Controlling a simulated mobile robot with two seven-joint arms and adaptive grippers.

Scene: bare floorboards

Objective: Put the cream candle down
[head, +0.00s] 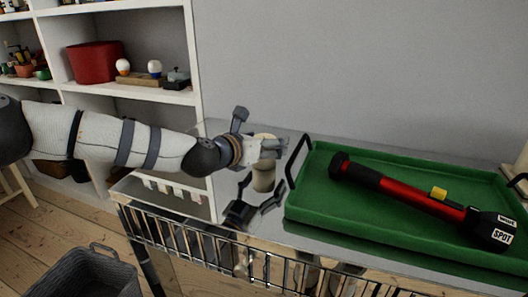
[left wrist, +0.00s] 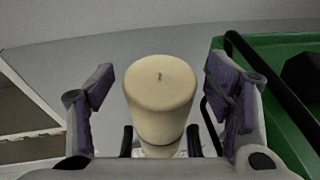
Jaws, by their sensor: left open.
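The cream candle (head: 264,173) stands upright on the shiny metal top (head: 222,184), left of the green tray. My left gripper (head: 260,138) is open, with its fingers on either side of the candle's upper part. In the left wrist view, the candle (left wrist: 160,92) with its dark wick sits between the spread fingers, with a visible gap on both sides. The candle's base is hard to separate from its reflection. My right gripper is in neither view.
A green tray (head: 306,207) with dark handles holds a red and black flashlight (head: 405,191). A wire rail (head: 200,239) runs along the front edge. White shelves (head: 125,93) stand behind at left, and a grey basket (head: 82,278) is on the floorboards.

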